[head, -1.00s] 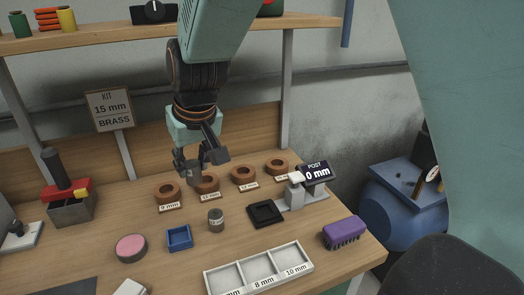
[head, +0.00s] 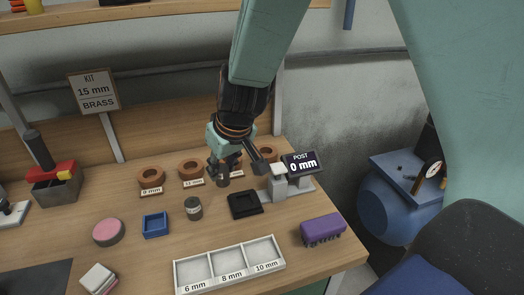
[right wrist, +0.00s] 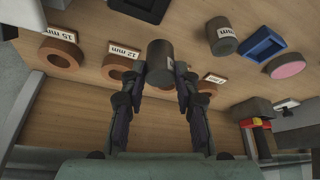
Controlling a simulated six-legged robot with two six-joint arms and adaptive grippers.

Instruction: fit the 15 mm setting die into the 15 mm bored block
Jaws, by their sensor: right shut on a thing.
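My right gripper (head: 225,166) is shut on a dark grey cylinder (head: 222,181), the setting die; no size mark on it is readable. In the right wrist view the die (right wrist: 160,62) stands between the fingertips (right wrist: 160,78). The die is in front of the 12 mm bored block in the head view. The brown 15 mm bored block (head: 269,153) is the rightmost ring, partly behind my arm. In the right wrist view it is at the left (right wrist: 61,53), beside its 15 mm label. The die is apart from it. My left gripper is not in view.
Other brown rings (head: 191,171) stand in the row. A second grey cylinder (head: 194,208), blue tray (head: 155,226), black tray (head: 244,205) and post gauge (head: 300,162) are in front. A sorting tray (head: 230,284) and purple brush (head: 322,229) lie nearer the table edge.

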